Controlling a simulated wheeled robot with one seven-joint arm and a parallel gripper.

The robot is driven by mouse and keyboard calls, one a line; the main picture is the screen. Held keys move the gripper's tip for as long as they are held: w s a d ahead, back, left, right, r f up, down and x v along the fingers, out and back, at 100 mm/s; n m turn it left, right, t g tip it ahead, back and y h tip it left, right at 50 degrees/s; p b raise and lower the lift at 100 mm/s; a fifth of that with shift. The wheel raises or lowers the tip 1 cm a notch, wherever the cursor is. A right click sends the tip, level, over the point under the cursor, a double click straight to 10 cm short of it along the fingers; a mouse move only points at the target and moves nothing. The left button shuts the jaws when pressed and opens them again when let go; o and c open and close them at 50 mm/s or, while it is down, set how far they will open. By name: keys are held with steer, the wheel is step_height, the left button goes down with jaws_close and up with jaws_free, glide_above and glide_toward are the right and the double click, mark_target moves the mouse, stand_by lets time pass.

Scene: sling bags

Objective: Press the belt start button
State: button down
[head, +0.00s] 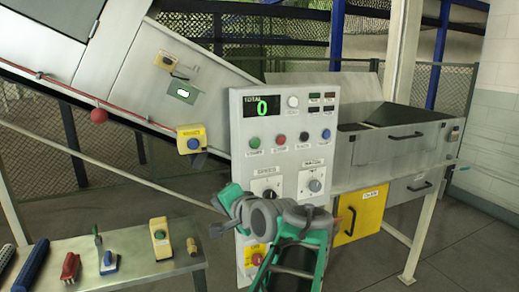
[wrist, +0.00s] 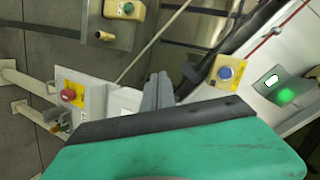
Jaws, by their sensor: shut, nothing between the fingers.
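A grey control panel (head: 238,110) stands mid-picture in the head view. On it are a green button (head: 254,142), a red button (head: 280,137), a black button (head: 304,136) and a blue button (head: 326,134) in a row. Their labels are too small to read, so I cannot tell for sure which is belt start. My gripper shows in the wrist view (wrist: 158,82) with its grey fingers together and empty. In the head view my green hand is in front of the panel's lower left, below the button row. No finger visibly touches a button.
A yellow box with a blue button (head: 194,143) is left of the panel; it also shows in the wrist view (wrist: 226,73). A red emergency button (head: 257,259) is low on the panel. A bench (head: 130,272) with several tools is at lower left. A conveyor slopes behind.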

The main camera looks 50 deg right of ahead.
steer(key=s+d+r+m+t+h, duration=0.2)
steer(key=s+d+r+m+h, duration=0.2)
steer(key=s+d+r, duration=0.5)
steer(key=s+r+m, duration=0.1)
steer(key=s+m, duration=0.1)
steer(key=s, duration=0.1)
steer(key=shift+s+d+r+m+h, duration=0.15)
steer(key=shift+d+r+m+h, duration=0.05)
steer(key=shift+d+m+h, duration=0.1)
steer(key=p, duration=0.4)
glide_toward(256, 144)
steer(key=x, duration=0.6)
steer(key=shift+w+d, duration=0.2)
steer(key=shift+w, duration=0.15)
